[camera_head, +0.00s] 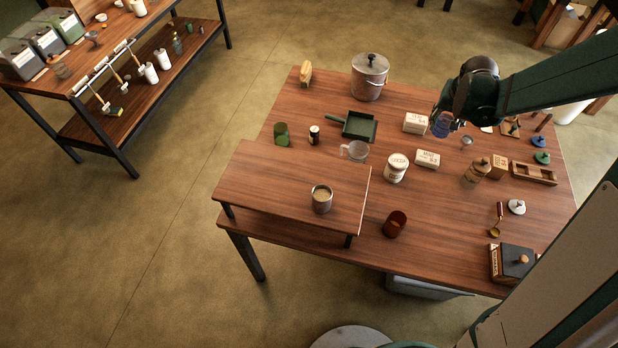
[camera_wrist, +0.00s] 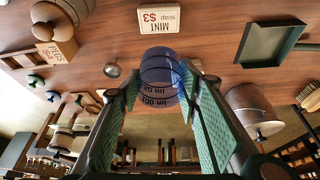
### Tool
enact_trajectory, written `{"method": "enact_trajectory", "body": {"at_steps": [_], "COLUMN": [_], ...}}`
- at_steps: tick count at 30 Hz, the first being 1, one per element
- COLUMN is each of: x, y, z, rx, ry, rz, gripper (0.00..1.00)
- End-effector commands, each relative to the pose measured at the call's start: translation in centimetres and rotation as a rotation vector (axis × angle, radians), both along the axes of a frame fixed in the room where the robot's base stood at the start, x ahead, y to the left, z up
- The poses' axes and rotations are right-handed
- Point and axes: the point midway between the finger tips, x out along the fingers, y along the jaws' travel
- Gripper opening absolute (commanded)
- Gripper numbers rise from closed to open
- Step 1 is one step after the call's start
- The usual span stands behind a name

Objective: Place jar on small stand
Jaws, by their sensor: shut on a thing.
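My gripper (camera_head: 455,112) is at the back right of the table in the head view. It is shut on a blue see-through jar (camera_head: 442,125) with dark markings. In the wrist view the jar (camera_wrist: 160,72) sits between the two green-padded fingers (camera_wrist: 158,78). It appears held above the table, though the gap below is hard to judge. A low raised wooden stand (camera_head: 255,185) is at the table's front left, far from my gripper. A metal cup (camera_head: 321,205) with tan contents stands on its right part; its left part is bare.
A dark red cup (camera_head: 395,224) stands right of the stand.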

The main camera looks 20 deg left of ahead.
Motion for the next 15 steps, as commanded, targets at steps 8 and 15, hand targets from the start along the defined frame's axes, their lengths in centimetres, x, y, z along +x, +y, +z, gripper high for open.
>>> {"method": "enact_trajectory", "body": {"at_steps": [8,15], "x": [-1.7,-3.9], "y": [9.0,16.4], "z": [1.4,2.4], "rx": [0.001,0.001], "ry": [0.000,0.000], "rz": [0.210,0.390], "gripper": [0.19,0.19]}}
